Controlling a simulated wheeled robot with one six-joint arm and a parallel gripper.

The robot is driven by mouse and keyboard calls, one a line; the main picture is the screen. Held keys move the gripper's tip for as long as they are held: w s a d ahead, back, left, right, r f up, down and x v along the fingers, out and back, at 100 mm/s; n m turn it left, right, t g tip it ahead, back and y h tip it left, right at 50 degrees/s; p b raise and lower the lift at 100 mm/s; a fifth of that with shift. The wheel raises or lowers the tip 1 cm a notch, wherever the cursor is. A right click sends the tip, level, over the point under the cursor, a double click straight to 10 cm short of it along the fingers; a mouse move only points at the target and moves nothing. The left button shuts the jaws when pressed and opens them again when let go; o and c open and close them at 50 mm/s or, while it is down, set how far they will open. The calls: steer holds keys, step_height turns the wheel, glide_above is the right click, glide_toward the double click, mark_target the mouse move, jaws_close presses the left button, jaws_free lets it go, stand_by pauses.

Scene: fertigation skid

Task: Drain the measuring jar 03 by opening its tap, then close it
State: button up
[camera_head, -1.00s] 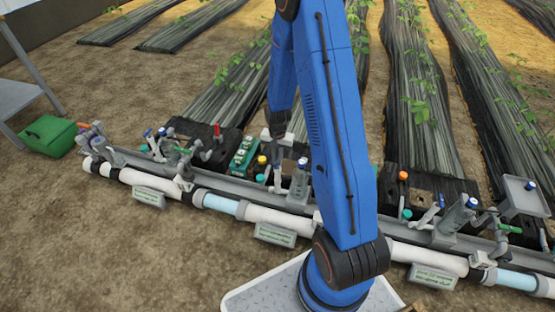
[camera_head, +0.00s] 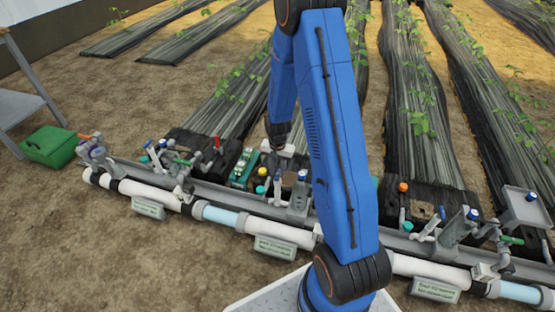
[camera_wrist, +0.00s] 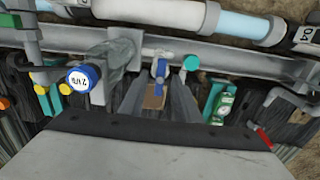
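My gripper (camera_head: 279,146) hangs over the middle of the skid in the head view, small and partly hidden by my blue arm. In the wrist view its two dark grey fingers (camera_wrist: 158,97) stand apart with nothing gripped between them. A blue tap handle (camera_wrist: 161,69) on a light fitting shows just beyond the fingertips, roughly in line with the gap. I cannot read which jar is number 03; a grey jar with a blue cap (camera_head: 300,192) stands beside my arm.
White pipes (camera_head: 262,219) with light blue sections run along the skid's front, below a grey rail. A green-topped unit (camera_head: 243,168) and yellow and teal caps stand close to my gripper. A green box (camera_head: 48,147) is at the left.

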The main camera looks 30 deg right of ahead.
step_height(320, 180, up, 17)
stand_by(0.6)
steer(key=shift+r, duration=0.1)
stand_by(0.3)
steer(key=s+a+r+n+t, duration=0.1)
steer(key=s+a+r+n, duration=0.15)
steer(key=s+r, duration=0.55)
steer(key=s+a+r+n+t, duration=0.2)
steer(key=s+r, duration=0.5)
steer(key=s, duration=0.4)
steer(key=s+a+r+n+t, duration=0.1)
steer(key=s+a+r+n, duration=0.3)
steer(key=s+r, duration=0.4)
steer(key=s+a, duration=0.1)
steer(key=s, duration=0.3)
steer(key=shift+s+n+t, duration=0.15)
steer(key=shift+n+t, duration=0.2)
steer(key=shift+t, duration=0.05)
